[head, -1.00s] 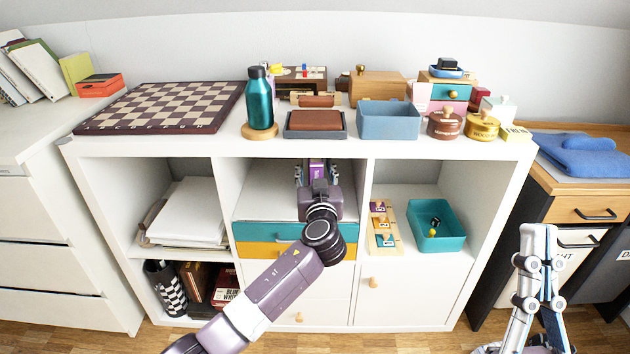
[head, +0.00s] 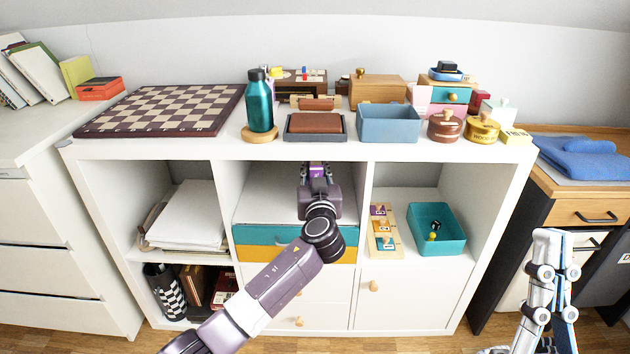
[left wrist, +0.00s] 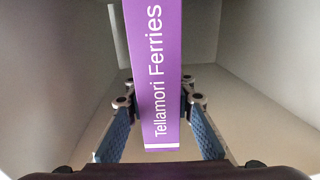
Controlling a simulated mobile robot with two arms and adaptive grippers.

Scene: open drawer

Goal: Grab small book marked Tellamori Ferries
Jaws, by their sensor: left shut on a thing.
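The small purple book marked Tellamori Ferries (left wrist: 160,75) stands upright in the left wrist view, its spine facing me. In the head view its purple spine (head: 317,171) shows small inside the upper middle compartment of the white shelf. My left gripper (head: 318,178) reaches into that compartment. Its fingers (left wrist: 160,110) are on both sides of the spine and shut on the book. The rest of the book behind the spine is hidden. My right gripper (head: 555,238) is empty at the lower right, pointing up, away from the shelf. Its finger gap is unclear.
The compartment has white side walls with free room beside the book. Teal and yellow drawers (head: 262,234) lie below my left gripper. A teal bin (head: 462,240) is in the compartment to the right. A bottle (head: 259,103), tray and boxes stand on the shelf top.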

